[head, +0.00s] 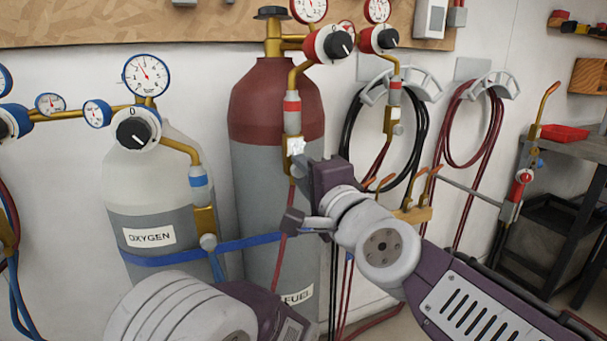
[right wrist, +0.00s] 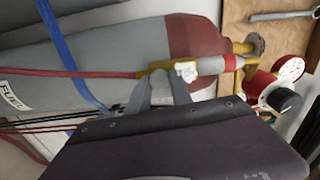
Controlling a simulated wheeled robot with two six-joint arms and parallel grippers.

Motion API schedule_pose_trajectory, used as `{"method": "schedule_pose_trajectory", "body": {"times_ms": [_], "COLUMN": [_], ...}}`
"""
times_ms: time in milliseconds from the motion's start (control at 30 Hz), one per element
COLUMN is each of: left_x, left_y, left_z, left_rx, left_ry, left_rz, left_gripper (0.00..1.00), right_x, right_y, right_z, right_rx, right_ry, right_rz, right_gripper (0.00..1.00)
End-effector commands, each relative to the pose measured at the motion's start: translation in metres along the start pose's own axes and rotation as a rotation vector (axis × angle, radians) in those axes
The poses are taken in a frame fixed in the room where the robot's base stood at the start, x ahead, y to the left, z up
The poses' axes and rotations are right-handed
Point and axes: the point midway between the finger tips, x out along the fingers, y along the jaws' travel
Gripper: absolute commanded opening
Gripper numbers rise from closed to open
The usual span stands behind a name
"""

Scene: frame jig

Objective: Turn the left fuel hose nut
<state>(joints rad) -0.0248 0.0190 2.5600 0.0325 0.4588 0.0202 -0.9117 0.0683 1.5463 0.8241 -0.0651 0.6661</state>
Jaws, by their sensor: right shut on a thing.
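The left fuel hose nut is a brass piece (right wrist: 157,67) where the red hose (right wrist: 70,73) meets the fitting with a red band (head: 292,105) and a white lump on it (head: 296,146). My right gripper (head: 299,168) reaches it from the lower right in the head view. In the right wrist view its two grey fingers (right wrist: 160,88) are closed on the brass nut, hiding part of it. The fitting hangs below the left fuel regulator (head: 327,43). My left gripper is out of view; part of my left arm shows at the bottom of the head view.
The fuel cylinder (head: 275,190), with a dark red top, stands just behind the nut. The oxygen cylinder (head: 155,190) stands to its left, with a blue strap (head: 250,242) across both. Coiled hoses (head: 420,120) hang on the wall. A dark bench (head: 575,145) is at right.

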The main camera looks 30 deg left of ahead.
Motion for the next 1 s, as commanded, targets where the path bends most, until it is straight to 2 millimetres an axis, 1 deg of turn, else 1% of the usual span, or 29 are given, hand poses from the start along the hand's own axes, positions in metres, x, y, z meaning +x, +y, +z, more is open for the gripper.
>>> {"method": "schedule_pose_trajectory", "body": {"times_ms": [300,767,800,867,1000], "left_x": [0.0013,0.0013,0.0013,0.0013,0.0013], "left_y": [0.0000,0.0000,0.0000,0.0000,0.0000], "left_z": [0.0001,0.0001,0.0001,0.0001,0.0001], "left_rx": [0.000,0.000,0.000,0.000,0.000], "left_ry": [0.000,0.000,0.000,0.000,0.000], "left_rz": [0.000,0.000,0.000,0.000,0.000], "left_gripper": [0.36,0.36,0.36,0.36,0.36], "right_x": [0.0002,0.0002,0.0002,0.0002,0.0001], "right_y": [0.0016,0.0017,0.0017,0.0016,0.0012], "right_z": [0.0005,0.0005,0.0005,0.0005,0.0003], "right_rx": [0.086,0.098,0.098,0.097,0.097], "right_ry": [-0.001,-0.001,-0.001,-0.001,-0.001], "right_rz": [0.003,0.003,0.003,0.003,0.002], "right_gripper": [0.00,0.00,0.29,0.46,0.46]}}
